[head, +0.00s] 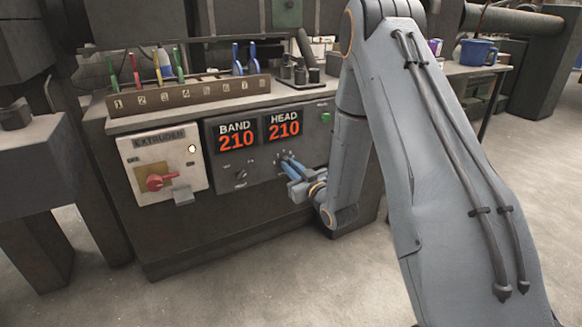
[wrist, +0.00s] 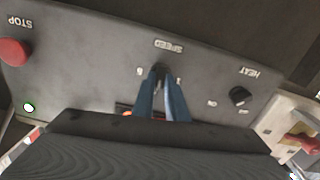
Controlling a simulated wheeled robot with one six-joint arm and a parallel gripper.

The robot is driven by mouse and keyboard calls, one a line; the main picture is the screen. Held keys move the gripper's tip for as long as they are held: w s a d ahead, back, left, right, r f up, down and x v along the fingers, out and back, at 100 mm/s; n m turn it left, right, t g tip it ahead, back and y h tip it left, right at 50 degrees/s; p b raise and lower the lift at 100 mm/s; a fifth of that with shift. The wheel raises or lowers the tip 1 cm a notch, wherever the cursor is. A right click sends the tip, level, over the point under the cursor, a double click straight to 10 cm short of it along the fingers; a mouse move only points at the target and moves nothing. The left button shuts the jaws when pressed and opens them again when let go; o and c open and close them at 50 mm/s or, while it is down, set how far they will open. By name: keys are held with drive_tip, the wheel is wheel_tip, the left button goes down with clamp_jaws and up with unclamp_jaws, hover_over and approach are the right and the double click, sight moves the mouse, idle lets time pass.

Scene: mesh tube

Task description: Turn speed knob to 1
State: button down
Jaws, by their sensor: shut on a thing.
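The speed knob (wrist: 159,70) is a small dark knob on the dark control panel (wrist: 90,55), under the upside-down SPEED label in the wrist view. My gripper (wrist: 161,80) has its two blue fingers shut on the knob and hides most of it. Small scale marks show on both sides of the fingers. I cannot tell where the knob's pointer stands. In the head view my gripper (head: 289,167) reaches the panel from the right, below the HEAD display (head: 284,130), and covers the knob there.
The HEAT knob (head: 241,175) sits left of my gripper. The extruder box (head: 190,152) with a red rotary switch (head: 160,182) is further left. A red STOP button (wrist: 14,52) shows in the wrist view. A tool rack (head: 190,93) stands on the bench above.

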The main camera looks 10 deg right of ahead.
drive_tip(key=shift+a+f+n+p, duration=0.1)
drive_tip(key=shift+n+p, duration=0.55)
drive_tip(key=shift+n, duration=2.95)
drive_tip(key=shift+a+f+n+p, duration=0.1)
drive_tip(key=shift+n+p, duration=0.5)
drive_tip(key=shift+n, duration=3)
drive_tip(key=c, duration=1.8)
unclamp_jaws()
drive_tip(key=shift+o, duration=0.2)
drive_tip(key=shift+s+d, duration=0.1)
